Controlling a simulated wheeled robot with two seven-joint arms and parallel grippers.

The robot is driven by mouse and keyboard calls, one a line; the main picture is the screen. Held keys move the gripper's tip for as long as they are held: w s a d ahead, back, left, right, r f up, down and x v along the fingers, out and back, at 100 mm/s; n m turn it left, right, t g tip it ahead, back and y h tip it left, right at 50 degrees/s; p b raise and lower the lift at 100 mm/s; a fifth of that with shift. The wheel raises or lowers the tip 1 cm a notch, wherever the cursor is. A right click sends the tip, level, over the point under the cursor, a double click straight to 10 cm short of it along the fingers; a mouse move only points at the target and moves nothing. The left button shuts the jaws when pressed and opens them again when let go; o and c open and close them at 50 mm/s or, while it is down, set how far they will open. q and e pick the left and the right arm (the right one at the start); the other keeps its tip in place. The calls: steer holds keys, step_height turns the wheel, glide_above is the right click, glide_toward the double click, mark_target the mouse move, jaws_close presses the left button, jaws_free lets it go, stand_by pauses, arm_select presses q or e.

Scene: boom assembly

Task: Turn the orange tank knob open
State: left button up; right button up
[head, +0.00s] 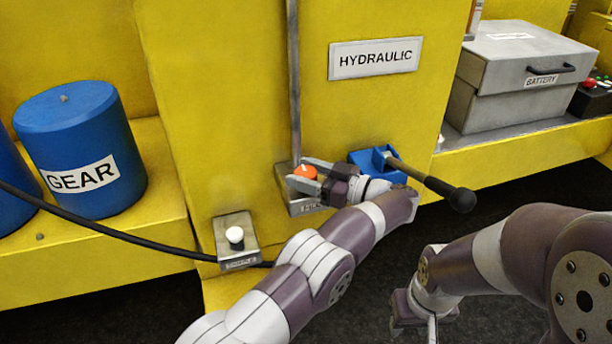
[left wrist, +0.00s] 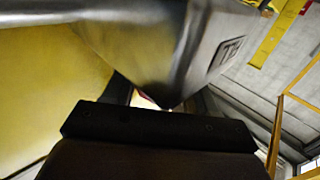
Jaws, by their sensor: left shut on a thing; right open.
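The orange tank knob (head: 305,172), with a white mark on its top, sits on a grey metal block (head: 309,207) fixed to the front of the yellow hydraulic tank (head: 230,100). My left gripper (head: 309,176) reaches in from the right in the head view and is shut on the orange knob, one finger on either side. In the left wrist view, the dark gripper body and a grey metal part hide the knob almost wholly. My right gripper (head: 414,322) is open and empty, low over the dark floor and away from the tank.
A blue bracket (head: 368,162) with a black-knobbed lever (head: 461,199) stands just right of my left gripper. A small box with a white button (head: 235,235) is at the lower left. A blue gear drum (head: 80,148) and a grey battery box (head: 515,75) flank the tank.

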mark_target(316, 177)
stand_by(0.3)
arm_select(q)
steer(key=o, duration=1)
steer(key=shift+c, duration=0.2)
steer(key=b+v, duration=0.1)
steer(key=v, duration=0.6)
steer(key=shift+s+d+b, duration=0.1)
steer(key=shift+d+b, duration=0.1)
steer(key=shift+b, duration=0.2)
